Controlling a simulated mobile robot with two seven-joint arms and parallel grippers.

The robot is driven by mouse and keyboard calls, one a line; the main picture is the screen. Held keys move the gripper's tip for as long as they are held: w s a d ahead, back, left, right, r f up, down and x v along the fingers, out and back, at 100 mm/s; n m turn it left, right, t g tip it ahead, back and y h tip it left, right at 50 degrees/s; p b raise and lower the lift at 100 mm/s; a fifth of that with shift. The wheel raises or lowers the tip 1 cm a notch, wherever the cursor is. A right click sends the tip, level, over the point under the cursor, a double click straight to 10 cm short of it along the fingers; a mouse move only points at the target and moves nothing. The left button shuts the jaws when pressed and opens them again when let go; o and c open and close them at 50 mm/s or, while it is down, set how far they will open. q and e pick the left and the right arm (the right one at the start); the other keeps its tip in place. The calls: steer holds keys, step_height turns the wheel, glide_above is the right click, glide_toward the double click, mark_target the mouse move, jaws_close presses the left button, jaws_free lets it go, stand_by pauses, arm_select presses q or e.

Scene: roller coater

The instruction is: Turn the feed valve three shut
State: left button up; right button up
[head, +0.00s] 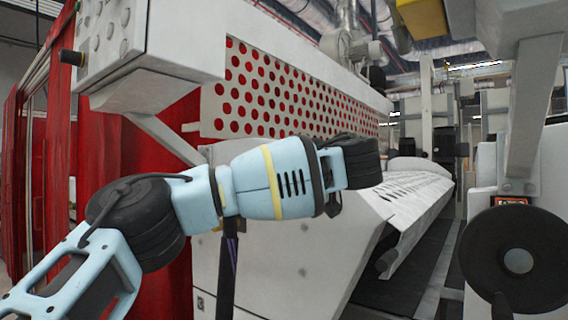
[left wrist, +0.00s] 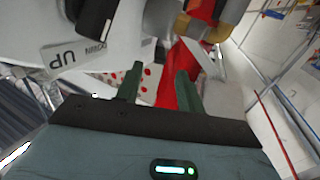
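My left gripper (left wrist: 160,70) shows in the left wrist view with its two green fingers apart and nothing held between them. A brass-coloured fitting (left wrist: 196,27) with a grey cylindrical part is just beyond and above the fingertips. A dark bar (left wrist: 97,14) is at the upper left there. I cannot tell whether either belongs to feed valve three, as no number is readable. In the head view my left arm reaches across the middle; its gripper is hidden beyond the black wrist end. My right gripper is in neither view.
The white machine body (head: 290,265) and a perforated panel (head: 265,95) stand close behind my left arm. A red frame (head: 60,150) is at left. A dark disc (head: 490,250) with a grey hub is at right.

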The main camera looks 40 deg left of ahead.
arm_select(q)
steer(key=shift+c, duration=0.2)
